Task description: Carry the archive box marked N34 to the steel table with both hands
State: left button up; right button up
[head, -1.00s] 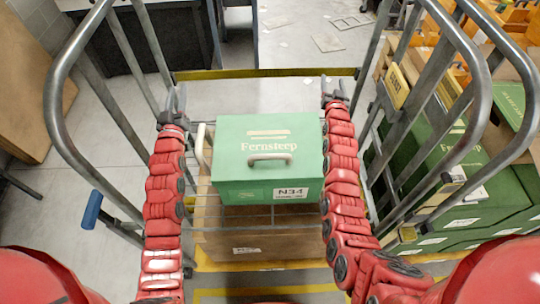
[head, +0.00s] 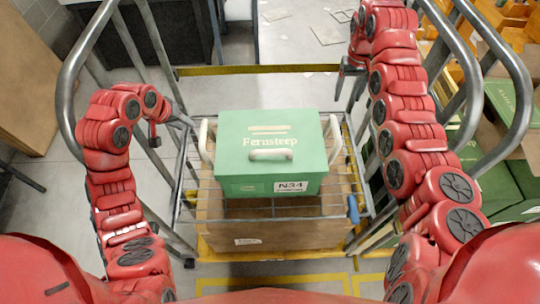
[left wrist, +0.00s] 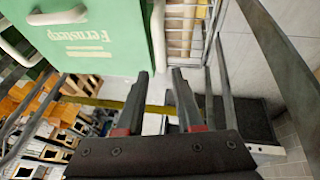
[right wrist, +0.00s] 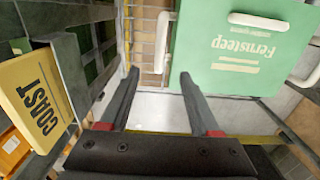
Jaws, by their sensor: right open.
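The green archive box (head: 235,183) marked N34 sits upright in the cage trolley, level with a wire grid (head: 335,203), above a brown carton. It has a lid handle and a pale handle on each side. My left gripper (head: 184,121) is left of the box, apart from it. In the left wrist view its fingers (left wrist: 165,78) are parted and empty, with the box (left wrist: 110,40) at upper left. My right gripper (head: 347,68) is beyond the box to the right, open and empty; its fingers (right wrist: 160,85) show below the box (right wrist: 215,75). The steel table cannot be made out.
The trolley's tall tube rails (head: 75,60) stand on both sides. A blue-tipped part (head: 353,209) is at the grid's front right. Green boxes (head: 500,115) are stacked at right.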

send_over(337, 127)
notch_tip(337, 127, down, 6)
pick_arm(q)
jog(key=x, duration=1.7)
jog(key=shift+f, duration=0.15)
pick_arm(e)
notch_tip(337, 127, down, 11)
jog(key=shift+s+f, duration=0.1)
jog(key=shift+f, duration=0.1)
pick_arm(q)
jog(key=shift+w, duration=0.1)
jog(key=shift+c, duration=0.2)
jog(key=c, duration=0.5)
pick_arm(e)
jog(key=c, duration=0.5)
pick_arm(q)
grip_shut()
pick_arm(e)
grip_shut()
